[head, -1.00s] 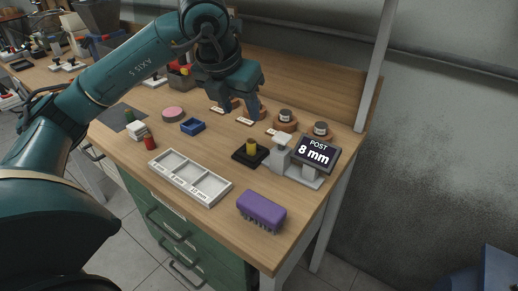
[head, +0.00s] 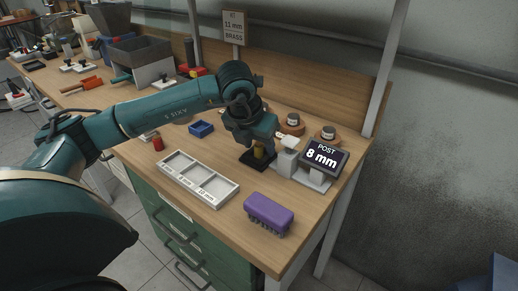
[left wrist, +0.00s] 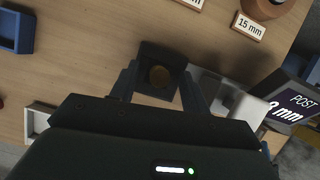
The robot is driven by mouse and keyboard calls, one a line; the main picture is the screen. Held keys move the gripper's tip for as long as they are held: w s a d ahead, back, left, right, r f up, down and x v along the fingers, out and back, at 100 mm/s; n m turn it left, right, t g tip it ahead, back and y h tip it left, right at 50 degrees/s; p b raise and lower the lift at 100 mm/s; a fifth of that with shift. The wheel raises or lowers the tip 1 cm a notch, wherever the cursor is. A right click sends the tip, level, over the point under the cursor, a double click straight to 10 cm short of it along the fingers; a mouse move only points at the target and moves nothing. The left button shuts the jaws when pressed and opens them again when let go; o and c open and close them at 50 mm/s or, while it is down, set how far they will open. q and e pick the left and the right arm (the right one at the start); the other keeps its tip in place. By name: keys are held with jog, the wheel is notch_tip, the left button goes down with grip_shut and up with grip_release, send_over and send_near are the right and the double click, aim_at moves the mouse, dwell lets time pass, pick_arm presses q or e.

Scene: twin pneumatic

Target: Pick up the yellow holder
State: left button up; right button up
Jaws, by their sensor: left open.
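The yellow holder (head: 258,153) is a short upright cylinder on a black square base (head: 254,164), partly hidden by my left gripper in the head view. In the left wrist view the holder (left wrist: 160,76) shows from above as a dull yellow disc within the dark base (left wrist: 163,54). My left gripper (head: 261,149) is open and points down over the holder. In the left wrist view its two fingers (left wrist: 161,84) stand on either side of the holder. I cannot tell whether they touch it. My right gripper is not in view.
A grey post gauge with a "POST 8 mm" display (head: 322,156) stands close right of the holder. A white three-compartment tray (head: 217,198) and a purple brush (head: 269,213) lie in front. A blue bin (head: 201,129) and brown round pieces (head: 291,125) stand farther back.

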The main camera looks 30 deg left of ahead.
pick_arm(q)
grip_shut()
dwell(0.5)
jog(key=shift+r, duration=0.1)
